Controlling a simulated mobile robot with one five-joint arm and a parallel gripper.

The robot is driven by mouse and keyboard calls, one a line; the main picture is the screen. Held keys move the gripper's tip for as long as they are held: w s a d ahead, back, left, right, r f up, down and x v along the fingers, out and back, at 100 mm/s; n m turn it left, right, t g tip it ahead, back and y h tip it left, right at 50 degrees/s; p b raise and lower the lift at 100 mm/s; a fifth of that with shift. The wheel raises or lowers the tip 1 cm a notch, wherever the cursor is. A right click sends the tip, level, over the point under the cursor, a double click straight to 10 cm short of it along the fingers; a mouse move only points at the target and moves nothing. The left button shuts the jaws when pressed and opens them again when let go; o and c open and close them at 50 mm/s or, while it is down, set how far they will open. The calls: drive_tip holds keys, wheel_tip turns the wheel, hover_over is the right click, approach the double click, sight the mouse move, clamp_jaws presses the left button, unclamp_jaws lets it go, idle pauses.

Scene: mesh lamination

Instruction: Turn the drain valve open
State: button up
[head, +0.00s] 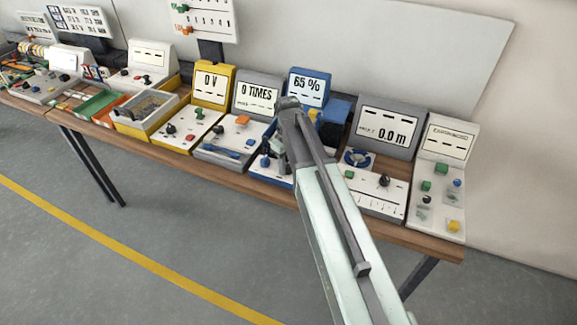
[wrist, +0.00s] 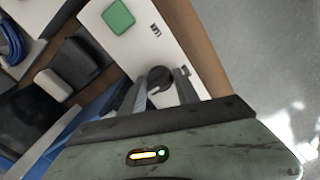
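A dark round knob (wrist: 160,76) stands on a white panel (wrist: 172,48) in the wrist view. I take it for the drain valve, but I read no label there. My gripper (wrist: 161,86) is open, with one finger on each side of the knob. White panel shows between the fingers, and I cannot tell whether either one touches the knob. In the head view my gripper (head: 280,157) is low at the blue-backed station whose display (head: 307,87) reads 65 %. My arm hides part of that station, and the knob's turn angle is not clear.
A green square button (wrist: 118,16) is on the same panel in the wrist view. To the right in the head view stands the 0.0 m station (head: 384,130) with a blue ring (head: 357,157). To the left is the 0 TIMES station (head: 256,97). The floor in front is clear.

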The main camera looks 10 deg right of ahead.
drive_tip(key=shift+d, duration=0.25)
clamp_jaws()
drive_tip(key=shift+a, duration=0.2)
drive_tip(key=shift+m, duration=0.4)
drive_tip(key=m, duration=1)
drive_tip(key=shift+m, duration=2.4)
